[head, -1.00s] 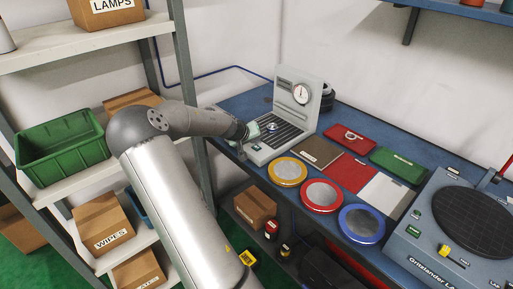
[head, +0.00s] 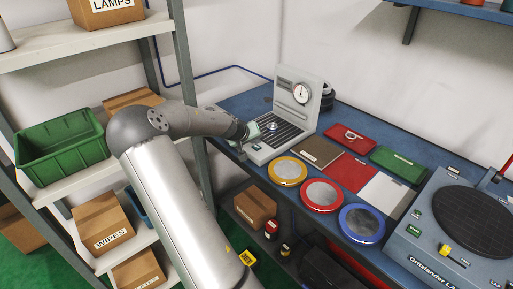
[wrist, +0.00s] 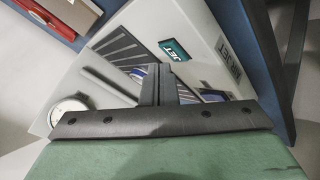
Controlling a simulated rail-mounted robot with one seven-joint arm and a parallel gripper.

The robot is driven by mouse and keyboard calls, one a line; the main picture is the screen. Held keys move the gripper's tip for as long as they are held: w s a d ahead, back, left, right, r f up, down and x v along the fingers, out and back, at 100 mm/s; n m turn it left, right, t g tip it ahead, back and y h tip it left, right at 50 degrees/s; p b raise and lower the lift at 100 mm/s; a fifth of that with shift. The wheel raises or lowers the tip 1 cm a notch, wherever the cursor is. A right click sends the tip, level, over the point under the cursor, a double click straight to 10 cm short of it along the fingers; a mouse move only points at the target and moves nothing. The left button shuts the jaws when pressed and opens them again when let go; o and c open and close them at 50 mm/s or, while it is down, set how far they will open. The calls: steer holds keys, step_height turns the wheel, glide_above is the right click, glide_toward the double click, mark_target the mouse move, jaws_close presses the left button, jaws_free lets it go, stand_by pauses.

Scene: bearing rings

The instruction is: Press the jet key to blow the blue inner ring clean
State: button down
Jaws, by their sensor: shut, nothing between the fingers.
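The air jet station (head: 297,112) is a pale unit with a dark slotted bed and an upright gauge panel, at the back left of the bench. Its teal jet key (wrist: 174,49) shows in the wrist view, just beyond my fingertips and slightly right. My gripper (wrist: 157,72) is shut and empty above the bed; I cannot tell whether it touches anything. A small ring (head: 271,126) lies on the bed in the head view, its colour unclear. Blue patches (wrist: 211,95) beside my fingers in the wrist view may be the blue inner ring, mostly hidden by them.
Yellow (head: 288,171), red (head: 321,195) and blue-rimmed (head: 362,224) round dishes line the bench's front edge. Brown, red and white mats lie behind them. A red tray (head: 350,138) and a green one (head: 398,164) stand further back. A grey machine (head: 440,240) fills the right end.

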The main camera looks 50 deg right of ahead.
mark_target(255, 148)
steer(key=shift+f, duration=0.35)
steer(key=shift+f+b, duration=0.35)
steer(key=shift+b, duration=0.25)
steer(key=shift+r, duration=0.15)
stand_by(0.4)
steer(key=shift+r+p, duration=0.35)
steer(key=shift+r, duration=0.25)
steer(key=shift+r, duration=0.15)
steer(key=shift+r+p, duration=1.3)
steer(key=shift+r, duration=1.1)
